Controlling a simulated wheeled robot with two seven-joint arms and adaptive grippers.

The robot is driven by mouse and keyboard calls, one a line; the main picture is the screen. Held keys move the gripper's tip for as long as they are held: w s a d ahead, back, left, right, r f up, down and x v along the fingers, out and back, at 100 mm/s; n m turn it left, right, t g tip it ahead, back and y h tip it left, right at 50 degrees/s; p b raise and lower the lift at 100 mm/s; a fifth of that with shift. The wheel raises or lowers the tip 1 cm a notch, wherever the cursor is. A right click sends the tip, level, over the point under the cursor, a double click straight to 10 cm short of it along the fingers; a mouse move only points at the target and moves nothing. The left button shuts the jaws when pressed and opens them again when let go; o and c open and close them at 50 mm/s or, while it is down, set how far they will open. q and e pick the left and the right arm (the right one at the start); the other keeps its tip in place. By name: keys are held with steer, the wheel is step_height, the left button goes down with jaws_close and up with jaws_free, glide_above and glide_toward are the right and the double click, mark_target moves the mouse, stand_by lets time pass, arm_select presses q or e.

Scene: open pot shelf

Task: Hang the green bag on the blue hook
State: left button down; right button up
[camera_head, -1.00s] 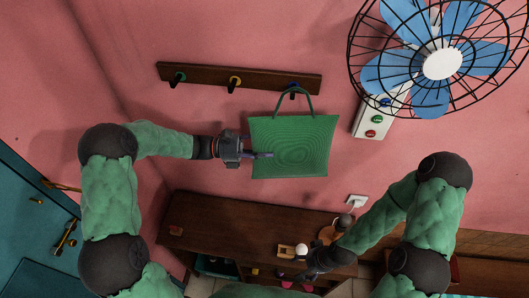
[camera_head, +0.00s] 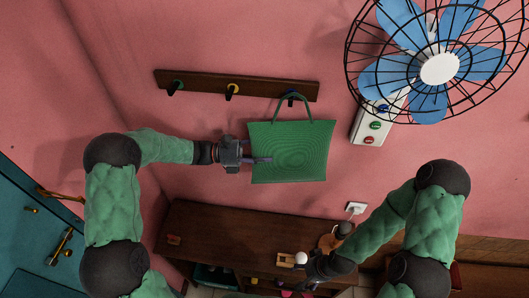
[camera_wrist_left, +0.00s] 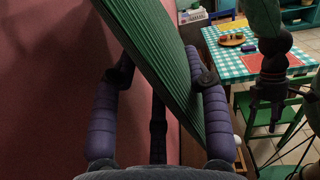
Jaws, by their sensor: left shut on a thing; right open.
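The green bag (camera_head: 292,152) is upright in front of the pink wall. My left gripper (camera_head: 262,160) is shut on its left side. In the left wrist view the ribbed bag (camera_wrist_left: 160,55) lies between the two purple fingers. The blue hook (camera_head: 291,98) is the right one on the dark wooden rack (camera_head: 262,89). The bag's handle loop rises to the blue hook and overlaps it in the head view. I cannot tell whether the handle is around the hook or in front of it. My right gripper (camera_head: 312,280) is open, low over the shelf, partly hidden.
A green hook (camera_head: 176,86) and a yellow hook (camera_head: 232,89) are further left on the rack. A caged blue fan (camera_head: 440,68) and a white button panel (camera_head: 371,126) are to the right. A dark wooden shelf (camera_head: 225,232) with small objects is below.

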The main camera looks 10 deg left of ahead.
arm_select(q)
steer(key=c, duration=0.6)
jaws_free()
steer(key=shift+o, duration=0.2)
steer(key=shift+a, duration=0.1)
steer(key=a+f, duration=0.1)
steer(key=a, duration=1)
steer(key=shift+s+a, duration=0.4)
